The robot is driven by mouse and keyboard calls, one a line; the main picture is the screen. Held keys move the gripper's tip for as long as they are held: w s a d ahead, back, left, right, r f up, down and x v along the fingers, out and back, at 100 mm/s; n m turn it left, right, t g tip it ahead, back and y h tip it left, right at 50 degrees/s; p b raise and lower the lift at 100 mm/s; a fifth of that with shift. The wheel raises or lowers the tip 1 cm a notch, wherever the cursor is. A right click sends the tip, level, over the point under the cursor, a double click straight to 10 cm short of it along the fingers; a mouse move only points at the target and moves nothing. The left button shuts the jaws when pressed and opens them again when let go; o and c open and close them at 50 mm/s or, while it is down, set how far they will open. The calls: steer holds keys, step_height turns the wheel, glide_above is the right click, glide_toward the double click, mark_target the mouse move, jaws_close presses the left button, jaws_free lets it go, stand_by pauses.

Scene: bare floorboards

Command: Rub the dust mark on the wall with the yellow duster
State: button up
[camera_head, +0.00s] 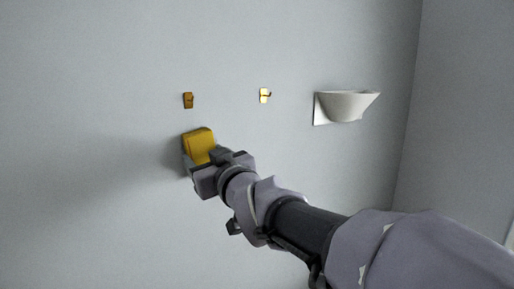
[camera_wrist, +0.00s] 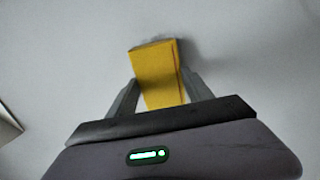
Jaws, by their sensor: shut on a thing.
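The yellow duster (camera_head: 199,146) is a block held up at the pale grey wall (camera_head: 90,70). My gripper (camera_head: 205,168) is shut on it. In the wrist view the duster (camera_wrist: 157,72) sits between the two grey fingers of my gripper (camera_wrist: 160,84), its far end at or very close to the wall; I cannot tell whether it touches. A faint grey smudge, which looks like the dust mark (camera_wrist: 153,40), shows on the wall along the duster's far edge. The duster hides part of that area.
A white half-bowl wall fitting (camera_head: 347,105) is further right, near the room corner. The wall left of the duster is bare.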

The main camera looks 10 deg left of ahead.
steer(key=w+d+f, duration=0.2)
steer(key=d+f, duration=0.1)
steer(key=s+a+b, duration=0.4)
steer(key=a+b, duration=0.2)
steer(key=b, duration=0.1)
steer(key=shift+r+b, duration=0.35)
steer(key=shift+r, duration=0.1)
stand_by(0.5)
steer(key=shift+s+d, duration=0.1)
steer(key=shift+s, duration=0.05)
steer(key=shift+v, duration=2.95)
